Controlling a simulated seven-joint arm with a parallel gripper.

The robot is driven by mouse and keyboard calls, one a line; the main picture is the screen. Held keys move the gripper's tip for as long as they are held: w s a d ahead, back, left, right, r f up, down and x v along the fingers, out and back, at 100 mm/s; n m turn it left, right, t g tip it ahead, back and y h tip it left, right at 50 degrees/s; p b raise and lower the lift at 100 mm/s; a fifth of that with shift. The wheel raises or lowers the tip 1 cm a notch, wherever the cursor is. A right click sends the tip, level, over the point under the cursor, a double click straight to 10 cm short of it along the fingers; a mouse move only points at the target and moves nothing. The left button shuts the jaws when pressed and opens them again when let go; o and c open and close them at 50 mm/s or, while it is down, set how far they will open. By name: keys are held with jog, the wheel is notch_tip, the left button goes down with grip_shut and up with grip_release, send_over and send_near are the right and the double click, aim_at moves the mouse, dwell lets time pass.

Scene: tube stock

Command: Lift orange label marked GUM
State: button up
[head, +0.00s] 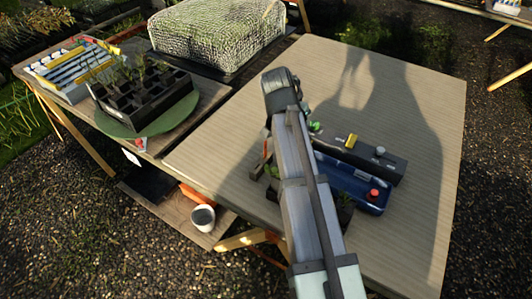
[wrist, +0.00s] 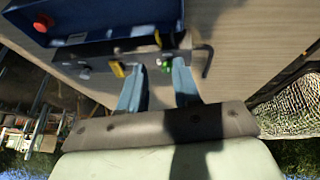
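I cannot make out any label marked GUM in either view. A small reddish-orange sliver (head: 267,148) shows at the left edge of my arm in the head view, too small to identify. In the wrist view, my gripper (wrist: 160,73) has its two blue fingers apart, with no label between them. The fingertips are close to a dark block (wrist: 100,66) with a yellow piece (wrist: 118,69), a grey piece and a green piece (wrist: 165,66). The green piece appears between the fingertips; I cannot tell whether it touches them. In the head view my arm hides the gripper.
A blue tray (head: 335,183) with a red knob (head: 374,194) lies beside the dark block (head: 365,158). Plants show partly behind my arm. The right of the table is clear.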

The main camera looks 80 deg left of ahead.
send_near(265, 142)
jog(key=shift+g+y, duration=0.3)
jog(key=shift+g, duration=0.2)
jog(key=shift+w+x, duration=0.2)
jog(key=shift+x, duration=2.9)
jog(key=shift+w+x, duration=0.2)
jog(key=shift+x, duration=2.9)
jog(key=shift+d+r, duration=0.15)
jog(key=shift+d, duration=0.1)
jog(key=shift+c, duration=0.3)
grip_shut()
